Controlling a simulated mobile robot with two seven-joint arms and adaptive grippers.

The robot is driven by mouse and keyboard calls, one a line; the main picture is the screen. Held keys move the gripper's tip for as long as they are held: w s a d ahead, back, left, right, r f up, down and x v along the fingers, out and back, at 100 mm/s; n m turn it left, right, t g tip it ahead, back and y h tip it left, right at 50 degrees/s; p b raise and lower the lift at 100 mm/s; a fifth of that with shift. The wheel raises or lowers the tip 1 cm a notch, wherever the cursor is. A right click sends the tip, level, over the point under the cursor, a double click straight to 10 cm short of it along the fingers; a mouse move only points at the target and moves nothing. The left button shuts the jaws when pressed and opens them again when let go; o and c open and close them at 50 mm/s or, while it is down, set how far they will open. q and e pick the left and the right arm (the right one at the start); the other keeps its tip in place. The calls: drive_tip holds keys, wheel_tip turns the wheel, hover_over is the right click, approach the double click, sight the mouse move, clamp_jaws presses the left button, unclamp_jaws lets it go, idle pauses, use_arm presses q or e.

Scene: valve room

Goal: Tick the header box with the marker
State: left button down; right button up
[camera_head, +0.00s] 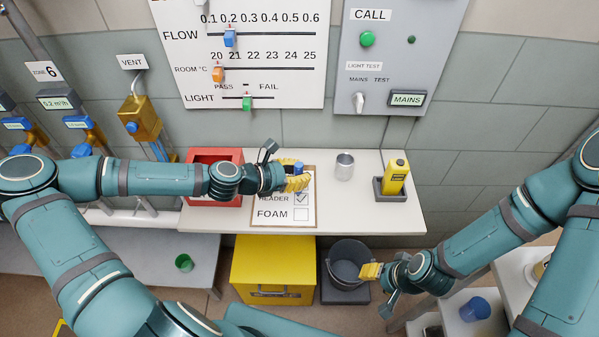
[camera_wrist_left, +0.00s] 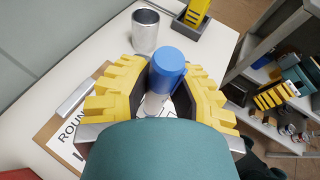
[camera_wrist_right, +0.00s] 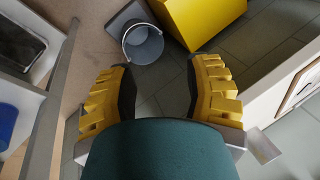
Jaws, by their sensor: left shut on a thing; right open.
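A clipboard sheet (camera_head: 283,200) lies on the white table. It shows a HEADER row whose box (camera_head: 302,199) holds a check mark, and a FOAM row whose box (camera_head: 301,214) looks empty. Rows above are hidden behind my left gripper. My left gripper (camera_head: 297,180) is shut on the marker, over the upper part of the sheet. The marker's blue end (camera_wrist_left: 167,68) points up between the yellow fingers in the left wrist view; its tip is hidden.
A metal cup (camera_head: 344,166) and a yellow device in a dark holder (camera_head: 394,179) stand right of the sheet. A red tray (camera_head: 229,198) sits to its left. A yellow box (camera_head: 273,268) and the bucket (camera_head: 349,262) stand below the table's front edge.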

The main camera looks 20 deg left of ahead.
sight(300, 163)
use_arm(q)
drive_tip(key=shift+r+p, duration=2.7)
drive_tip(key=shift+r, duration=0.1)
use_arm(e)
drive_tip(key=shift+t, duration=0.3)
drive_tip(key=r, duration=0.2)
drive_tip(key=w+r, duration=0.1)
drive_tip(key=r, duration=0.2)
drive_tip(key=shift+w+d+r, duration=0.2)
drive_tip(key=shift+w+r, duration=0.15)
use_arm(q)
drive_tip(key=w+a+n+t+y+b, duration=0.1)
drive_tip(key=n+y, duration=0.2)
drive_tip(key=w+a+f+n+t+y, duration=0.1)
drive_tip(key=n+t+y, duration=0.1)
drive_tip(key=n+y, duration=0.1)
drive_tip(key=w+a+n+t+y+b, duration=0.1)
drive_tip(key=n+y, duration=0.2)
drive_tip(key=y, duration=0.1)
drive_tip(key=shift+w+f+b, duration=0.1)
drive_tip(key=shift+f+b, duration=0.2)
drive_tip(key=shift+f, duration=0.1)
use_arm(e)
drive_tip(key=shift+s+a+f, duration=0.1)
drive_tip(key=shift+s+f, duration=0.1)
drive_tip(key=shift+f, duration=0.45)
drive_tip(key=shift+s+f, duration=0.15)
drive_tip(key=shift+f, duration=0.45)
